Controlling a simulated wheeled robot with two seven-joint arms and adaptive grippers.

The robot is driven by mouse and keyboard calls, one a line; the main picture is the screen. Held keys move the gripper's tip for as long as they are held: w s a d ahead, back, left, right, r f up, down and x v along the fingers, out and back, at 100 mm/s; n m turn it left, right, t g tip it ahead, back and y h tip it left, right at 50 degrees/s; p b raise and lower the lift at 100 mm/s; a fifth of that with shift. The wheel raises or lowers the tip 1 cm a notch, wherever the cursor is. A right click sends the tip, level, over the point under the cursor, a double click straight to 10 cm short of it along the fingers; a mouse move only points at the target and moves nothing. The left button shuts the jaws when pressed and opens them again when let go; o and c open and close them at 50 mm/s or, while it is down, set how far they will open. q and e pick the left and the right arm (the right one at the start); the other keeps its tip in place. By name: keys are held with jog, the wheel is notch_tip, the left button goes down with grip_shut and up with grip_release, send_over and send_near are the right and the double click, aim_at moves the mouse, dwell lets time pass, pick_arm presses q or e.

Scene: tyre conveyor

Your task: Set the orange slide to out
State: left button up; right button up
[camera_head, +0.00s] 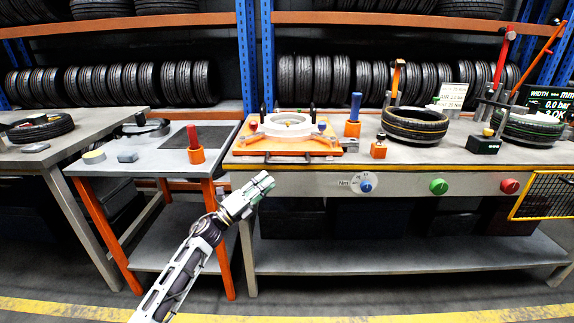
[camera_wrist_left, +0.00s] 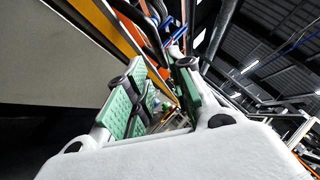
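The orange slide (camera_head: 243,147) is a flat plate on the left part of the long bench. A white ring (camera_head: 289,126) lies on it, with small red and blue knobs beside the ring. A dark bar handle (camera_head: 287,157) runs along the slide's front side, near the bench's front edge. My left gripper (camera_head: 266,181) is in front of the bench, lower than the handle and apart from it. In the left wrist view its green finger pads (camera_wrist_left: 155,104) stand apart with nothing held between them. My right gripper is in neither view.
The bench front carries a blue dial (camera_head: 366,186), a green button (camera_head: 438,186) and a red button (camera_head: 509,186). A tyre (camera_head: 414,126) lies right of the slide. A side table (camera_head: 135,161) with orange legs stands left. The floor in front is clear.

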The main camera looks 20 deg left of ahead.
aim_at(287, 163)
pick_arm(q)
jog(key=shift+b+x, duration=0.35)
jog(key=shift+x, duration=4.75)
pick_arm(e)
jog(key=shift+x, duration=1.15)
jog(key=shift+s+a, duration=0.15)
pick_arm(q)
grip_shut()
